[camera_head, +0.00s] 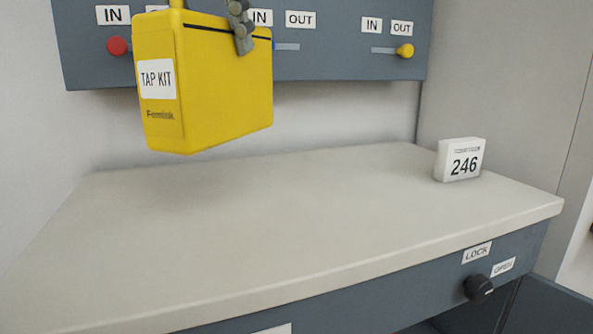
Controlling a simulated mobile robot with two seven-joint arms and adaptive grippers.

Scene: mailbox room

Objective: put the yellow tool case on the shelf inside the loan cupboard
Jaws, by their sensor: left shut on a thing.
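The yellow tool case (222,85), labelled "TAP KIT", hangs upright in the air above the counter in the camera_head view. My left gripper (241,28) is at the top edge of the picture, shut on the case at its upper edge; the rest of that arm is out of frame. The grip itself is only partly visible. Under the counter, a dark blue-grey cupboard front (400,300) has a black knob (478,287) beside a "LOCK" label. At bottom right a dark opening and a panel show; no shelf is visible. My right gripper is out of view.
The pale counter (290,235) is mostly bare. A white block marked "246" (461,159) stands at its back right. Behind, a blue-grey wall panel (340,65) carries IN/OUT sliders with a red knob (117,46) and a yellow knob (404,50).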

